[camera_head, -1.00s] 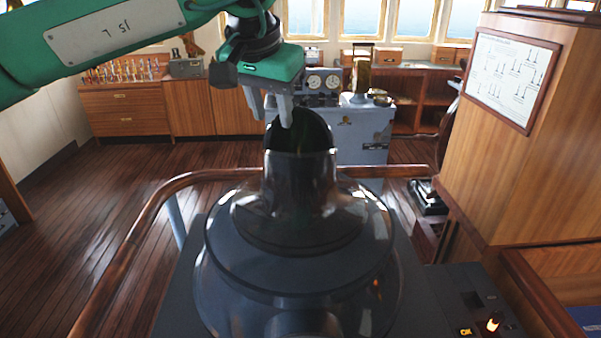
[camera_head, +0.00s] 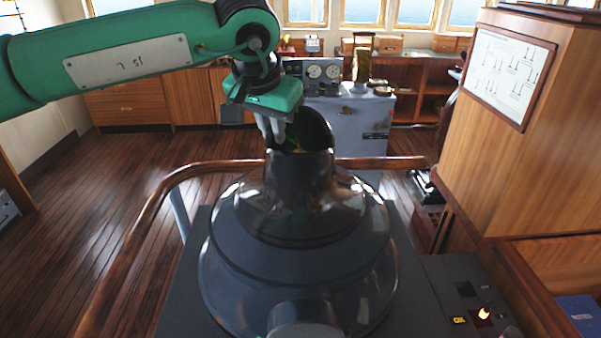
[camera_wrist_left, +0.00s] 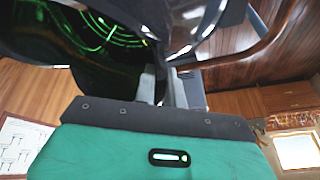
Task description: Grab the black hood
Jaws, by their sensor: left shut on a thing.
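The black hood (camera_head: 298,205) is a glossy dark dome with a short upright neck, standing on a grey console in the middle of the head view. My left gripper (camera_head: 274,130) reaches in from the upper left and is shut on the rim at the left of the hood's top opening. In the left wrist view the fingers (camera_wrist_left: 172,88) close on the hood's edge (camera_wrist_left: 195,30), beside the opening with its green glowing rings (camera_wrist_left: 108,32). The fingertips are partly hidden by the hood. My right gripper is not in view.
A wooden handrail (camera_head: 150,215) curves around the console. A wooden cabinet (camera_head: 545,140) with a framed chart stands at the right. A grey machine with gauges (camera_head: 350,125) is behind the hood. Open plank floor (camera_head: 90,220) lies at the left.

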